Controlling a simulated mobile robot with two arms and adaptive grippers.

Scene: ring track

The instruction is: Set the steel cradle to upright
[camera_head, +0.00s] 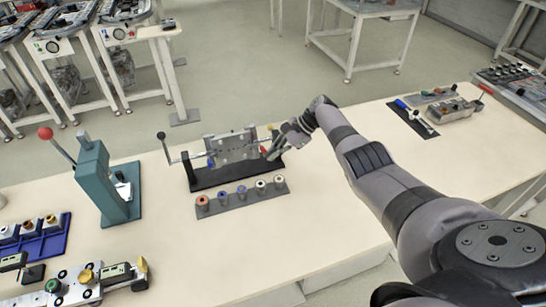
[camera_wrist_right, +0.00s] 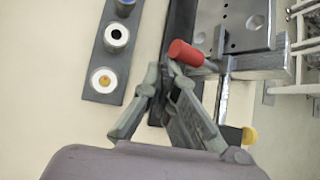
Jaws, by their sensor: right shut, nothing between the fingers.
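The steel cradle (camera_head: 233,149) is a grey plate with holes, held between end supports on a dark base (camera_head: 208,179). It stands on edge in the head view; I cannot tell its exact tilt. A lever with a dark knob (camera_head: 161,135) rises at its left end. In the right wrist view the cradle's plate (camera_wrist_right: 248,22) shows at the top, with a red knob (camera_wrist_right: 186,53) and a yellow knob (camera_wrist_right: 249,135) near it. My right gripper (camera_head: 272,151) is shut and empty at the cradle's right end. Its fingertips (camera_wrist_right: 165,72) are close to the red knob; contact is unclear. My left gripper is not in view.
A strip of several ringed bushings (camera_head: 240,197) lies in front of the cradle. A green press (camera_head: 104,182) with a red-knobbed lever stands to the left. A blue tray (camera_head: 38,241) lies at far left. The right table top is clear up to a dark tool mat (camera_head: 412,122).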

